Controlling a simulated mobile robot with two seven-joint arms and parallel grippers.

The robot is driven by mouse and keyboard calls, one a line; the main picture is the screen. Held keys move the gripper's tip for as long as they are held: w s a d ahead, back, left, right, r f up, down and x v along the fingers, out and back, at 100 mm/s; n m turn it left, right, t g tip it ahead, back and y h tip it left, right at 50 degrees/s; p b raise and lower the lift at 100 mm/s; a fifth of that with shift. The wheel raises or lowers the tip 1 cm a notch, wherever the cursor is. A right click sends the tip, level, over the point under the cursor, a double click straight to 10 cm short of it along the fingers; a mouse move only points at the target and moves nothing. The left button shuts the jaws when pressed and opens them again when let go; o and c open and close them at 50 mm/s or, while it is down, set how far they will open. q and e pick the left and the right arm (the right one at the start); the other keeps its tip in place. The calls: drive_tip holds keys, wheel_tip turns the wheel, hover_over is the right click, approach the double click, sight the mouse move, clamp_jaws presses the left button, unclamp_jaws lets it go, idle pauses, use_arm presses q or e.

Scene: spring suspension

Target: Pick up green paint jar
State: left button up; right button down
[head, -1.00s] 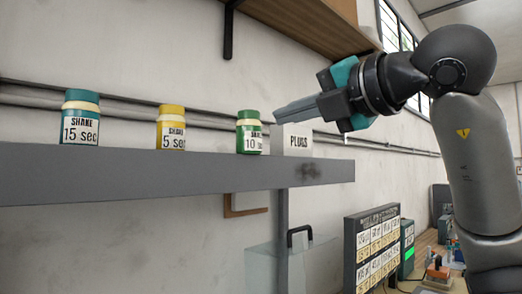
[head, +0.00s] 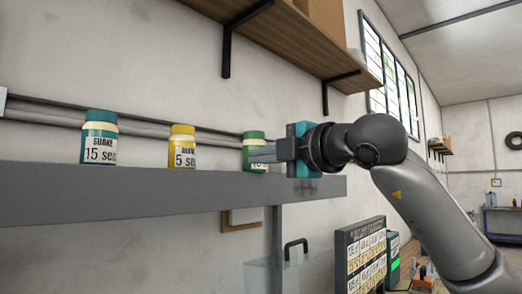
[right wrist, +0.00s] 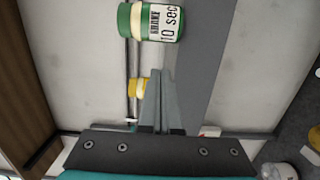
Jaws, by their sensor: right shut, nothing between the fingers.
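The green paint jar (head: 253,139) stands upright on the grey shelf (head: 160,190), rightmost of three jars. Its label is partly hidden behind my right gripper's fingers in the head view. In the right wrist view the jar (right wrist: 152,22), labelled "10 sec", lies ahead of the fingertips, apart from them. My right gripper (head: 252,154) reaches in from the right at jar height; it is shut and empty. Its closed fingers also show in the right wrist view (right wrist: 160,85). My left gripper is not in view.
A yellow jar (head: 182,146) and a teal jar (head: 99,137) stand farther left on the shelf. A wooden shelf (head: 270,30) with brackets hangs above. A dark board with labels (head: 361,258) stands below right. The shelf between the jars is clear.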

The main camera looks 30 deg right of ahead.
sight(246, 160)
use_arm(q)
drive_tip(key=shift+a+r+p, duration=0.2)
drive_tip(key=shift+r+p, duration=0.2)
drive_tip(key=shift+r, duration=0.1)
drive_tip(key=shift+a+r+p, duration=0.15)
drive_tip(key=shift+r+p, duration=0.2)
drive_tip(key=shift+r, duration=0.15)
use_arm(e)
drive_tip(key=w, duration=0.1)
drive_tip(key=w+d, duration=0.2)
drive_tip(key=w, duration=0.1)
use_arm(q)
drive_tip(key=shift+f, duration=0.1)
use_arm(e)
drive_tip(key=shift+w+d, duration=0.1)
use_arm(q)
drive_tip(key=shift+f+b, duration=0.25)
drive_tip(key=shift+b, duration=0.1)
use_arm(e)
drive_tip(key=shift+w+d, duration=0.4)
drive_tip(key=shift+w, duration=0.2)
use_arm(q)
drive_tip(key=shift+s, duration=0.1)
